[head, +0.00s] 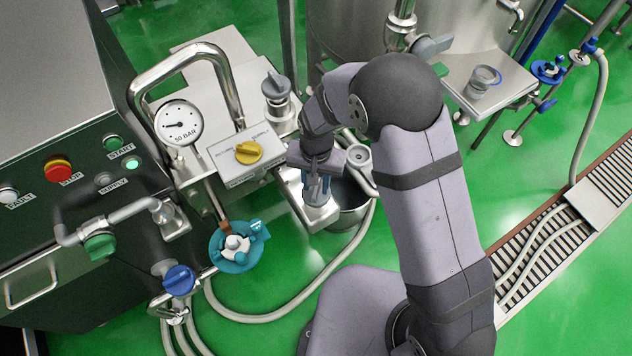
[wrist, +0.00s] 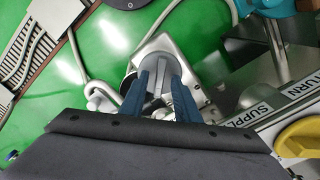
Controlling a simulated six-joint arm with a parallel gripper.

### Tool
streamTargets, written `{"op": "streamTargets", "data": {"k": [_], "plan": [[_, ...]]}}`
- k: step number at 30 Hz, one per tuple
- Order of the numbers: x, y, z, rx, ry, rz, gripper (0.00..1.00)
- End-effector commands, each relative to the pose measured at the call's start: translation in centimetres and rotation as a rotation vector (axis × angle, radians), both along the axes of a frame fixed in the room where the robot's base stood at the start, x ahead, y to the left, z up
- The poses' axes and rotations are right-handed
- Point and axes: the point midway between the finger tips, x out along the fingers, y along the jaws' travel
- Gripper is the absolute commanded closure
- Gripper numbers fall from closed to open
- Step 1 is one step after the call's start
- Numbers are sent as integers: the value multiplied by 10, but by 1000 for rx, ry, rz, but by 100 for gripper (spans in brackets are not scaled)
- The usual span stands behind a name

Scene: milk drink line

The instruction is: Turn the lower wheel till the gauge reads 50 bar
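The white round gauge (head: 179,122) is marked 50 BAR. Its needle points left; the scale is too small to read. A teal wheel (head: 226,263) with a white hub is low in the head view; a teal part shows at the wrist view's top right. My gripper (head: 318,184) points down at a metal block right of this wheel, apart from it. In the wrist view its two blue fingers (wrist: 160,80) stand apart, one on each side of a grey knob (wrist: 158,66). I cannot tell whether they touch it. The arm partly hides the knob in the head view.
A yellow knob (head: 249,152) on a labelled plate is left of my gripper. Another grey knob (head: 276,86) stands behind. A blue knob (head: 179,279) and a green knob (head: 100,245) are at the lower left. A hose (head: 290,313) curves across the green floor.

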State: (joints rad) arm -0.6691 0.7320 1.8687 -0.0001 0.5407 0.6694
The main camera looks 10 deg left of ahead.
Motion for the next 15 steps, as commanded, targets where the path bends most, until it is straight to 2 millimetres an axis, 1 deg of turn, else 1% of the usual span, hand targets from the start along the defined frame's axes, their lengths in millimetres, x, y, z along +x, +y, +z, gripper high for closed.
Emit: {"op": "streamTargets", "data": {"k": [5, 12, 15], "plan": [[1, 1, 17, 2, -3, 0, 71], [1, 1, 49, 3, -4, 0, 71], [1, 1, 60, 3, -4, 0, 71]]}}
